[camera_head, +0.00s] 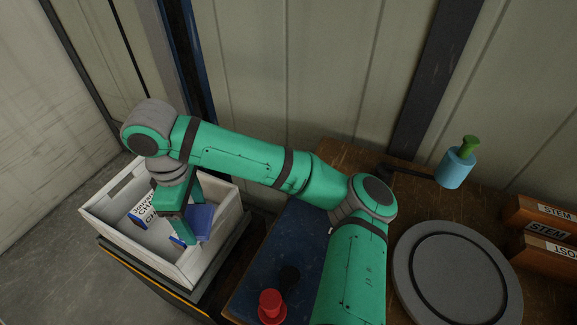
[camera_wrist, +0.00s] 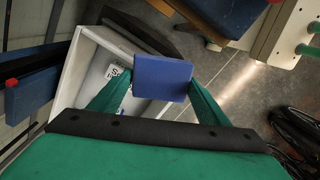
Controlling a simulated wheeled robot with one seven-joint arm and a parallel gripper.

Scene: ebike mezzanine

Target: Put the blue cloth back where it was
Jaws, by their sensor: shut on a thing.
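The blue cloth (camera_head: 203,219) is a flat, folded, box-like block. My gripper (camera_head: 188,221) is shut on it, over the white crate (camera_head: 220,247) at the left in the head view. In the wrist view the blue cloth (camera_wrist: 162,78) sits between my two green fingers (camera_wrist: 160,88), with the white crate (camera_wrist: 72,72) behind and to the left. I cannot tell whether the cloth touches the crate's inside. My arm and hand hide part of the crate.
A white, lettered item (camera_head: 143,208) lies in the crate. To the right, a wooden bench (camera_head: 400,193) carries a blue mat (camera_head: 297,240), a red knobbed object (camera_head: 270,306), a grey disc (camera_head: 455,280) and labelled wooden bins (camera_head: 545,212). A light-blue, green-topped bottle (camera_head: 456,168) is near the wall.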

